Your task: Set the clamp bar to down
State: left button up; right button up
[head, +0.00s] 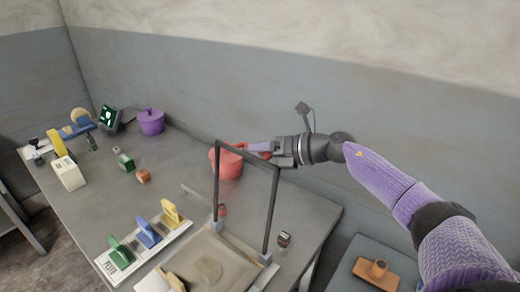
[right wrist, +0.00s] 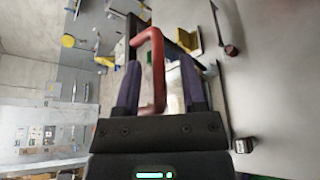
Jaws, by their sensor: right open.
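The clamp bar (head: 247,153) is a dark U-shaped frame standing upright, its two legs hinged beside a tan bed (head: 235,250) on the table. A red handle (head: 239,146) shows near its top bar. My right gripper (head: 258,147) is beside the top of the bar, on its far side. In the right wrist view the open fingers (right wrist: 160,90) lie on either side of the red handle (right wrist: 157,75), which crosses the gap between them. I cannot tell whether either finger touches it. My left gripper is not in view.
A red pot (head: 225,164) stands just behind the bar. A rack with green, blue and yellow handled pieces (head: 147,247) lies to the left. A purple pot (head: 151,122) and several small items stand farther back. A small dark-capped jar (head: 284,239) is right of the bar.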

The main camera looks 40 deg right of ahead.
jog(key=shift+w+a+f, duration=0.1)
jog(key=shift+w+a, duration=0.1)
jog(key=shift+w, duration=0.1)
grip_shut()
dwell(0.4)
dwell(0.9)
